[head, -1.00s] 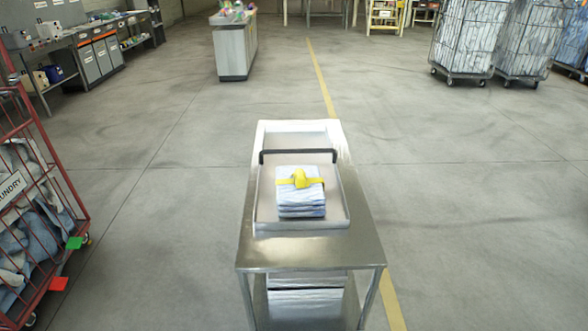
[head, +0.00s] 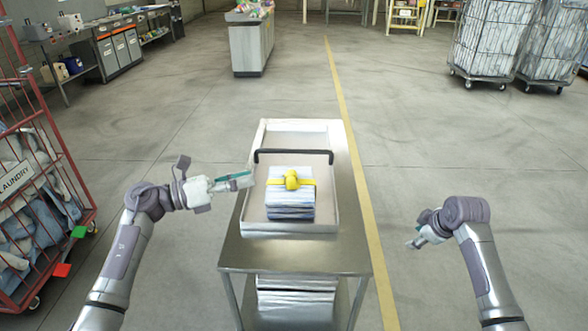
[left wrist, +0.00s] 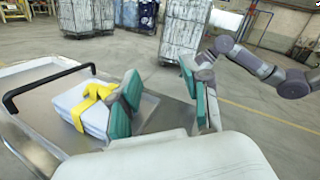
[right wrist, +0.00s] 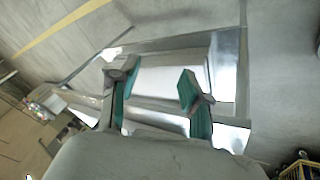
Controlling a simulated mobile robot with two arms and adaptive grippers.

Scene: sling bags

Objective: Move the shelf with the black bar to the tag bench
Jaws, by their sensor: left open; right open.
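The metal shelf (head: 327,215) with a black bar (head: 293,152) across its far part lies on top of a steel cart (head: 300,258). A folded stack of pale cloth (head: 290,200), tied with a yellow strap (head: 291,181), sits on the shelf. My left gripper (head: 232,182) is open at the shelf's left side, apart from the bar; the bar also shows in the left wrist view (left wrist: 42,86). My right gripper (head: 418,240) is open and empty, out to the right of the cart. I cannot tell which bench is the tag bench.
A grey counter (head: 249,45) with colourful items stands at the back. A workbench (head: 105,45) lines the left wall. A red laundry cage (head: 38,200) is close on the left; wire cages (head: 490,40) stand back right. The floor between is open.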

